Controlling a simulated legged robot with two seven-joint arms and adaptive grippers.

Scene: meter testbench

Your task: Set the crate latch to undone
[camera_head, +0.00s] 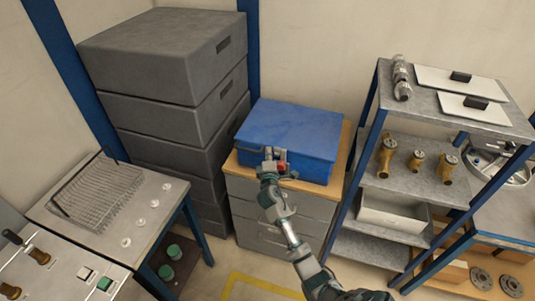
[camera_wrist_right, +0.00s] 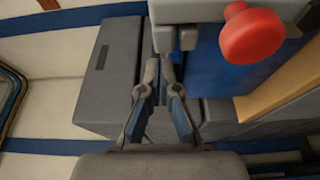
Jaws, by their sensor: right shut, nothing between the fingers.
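The blue crate (camera_head: 300,130) sits with its lid down on a wooden-topped grey drawer cabinet. On its front is the latch, a grey metal fitting with a red knob (camera_head: 282,167). In the right wrist view the red knob (camera_wrist_right: 252,32) is large at the upper right, beside the grey latch plate (camera_wrist_right: 200,10). My right gripper (camera_head: 269,163) is at the crate's front, just left of the knob. In the wrist view its fingers (camera_wrist_right: 162,72) are shut and empty, just below the latch plate; whether they touch it, I cannot tell. My left gripper is out of view.
A tall stack of dark grey boxes (camera_head: 160,60) stands close left of the crate. A metal shelf rack (camera_head: 400,185) with brass fittings stands to the right. A bench with a wire basket (camera_head: 97,190) is at the left. Floor shows in front of the cabinet.

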